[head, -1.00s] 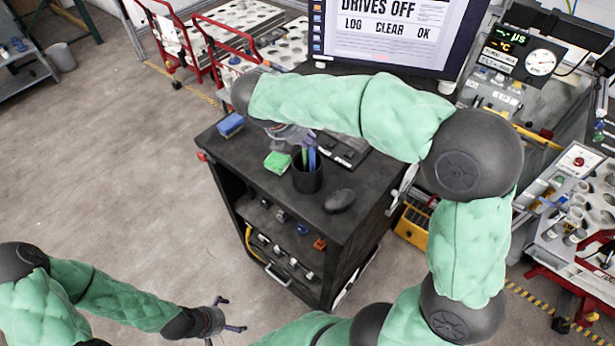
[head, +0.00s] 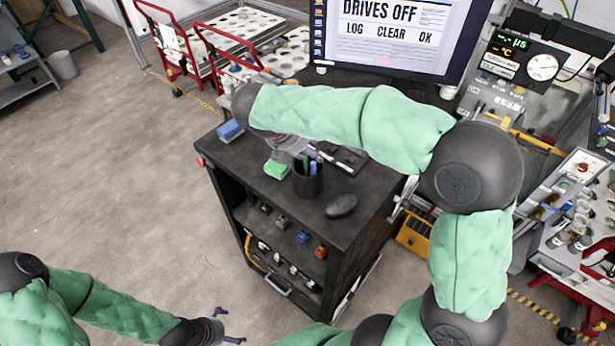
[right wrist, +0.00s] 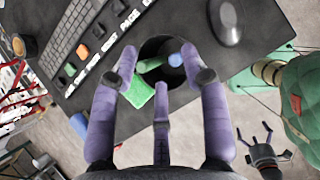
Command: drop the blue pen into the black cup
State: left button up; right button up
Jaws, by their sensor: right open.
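The black cup (head: 308,183) stands upright on the dark cart top. The blue pen (head: 312,166) is inside it, beside a green pen (head: 304,163); both tops show above the rim. In the right wrist view the blue pen (right wrist: 176,60) and green pen (right wrist: 150,65) sit in the cup's dark opening (right wrist: 160,48). My right gripper (right wrist: 160,72) is open, its purple fingers spread around the view of the cup, holding nothing. In the head view my forearm partly hides it. My left gripper (head: 228,326) is open and empty, low at the left, away from the cart.
A dark mouse (head: 341,205) lies right of the cup. A keyboard (right wrist: 88,42) and a monitor (head: 392,40) are behind.

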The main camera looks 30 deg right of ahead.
jog(key=v, duration=1.2)
